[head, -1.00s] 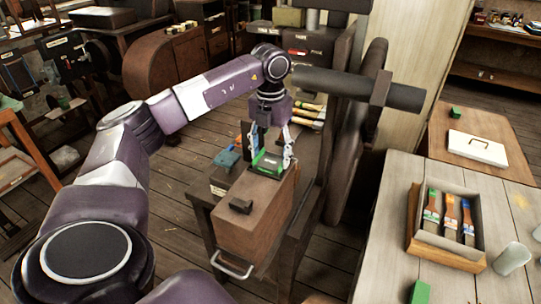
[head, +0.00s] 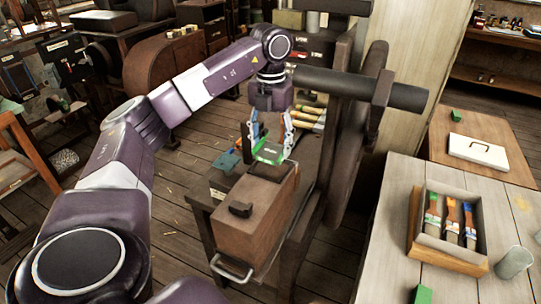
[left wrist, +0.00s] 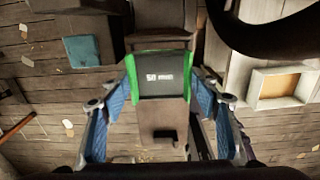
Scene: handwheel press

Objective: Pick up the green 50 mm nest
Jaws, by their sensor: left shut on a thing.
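The green nest (head: 268,153) is in my left gripper (head: 269,147), above the far end of the brown wooden box on the press bench. In the left wrist view the nest (left wrist: 161,75) shows green sides and a dark middle marked "50 mm". The blue finger pads of my left gripper (left wrist: 160,108) stand on both sides of it, and the gripper is shut on it. Whether the nest is fully clear of the box is hard to tell. My right gripper is not in view.
The brown box (head: 252,222) has a dark knob on top and a metal handle in front. The dark press column and horizontal bar (head: 352,86) stand close to the right of my left arm. A blue-green block (head: 223,160) lies left of the nest. A brush tray (head: 449,256) stands on the right table.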

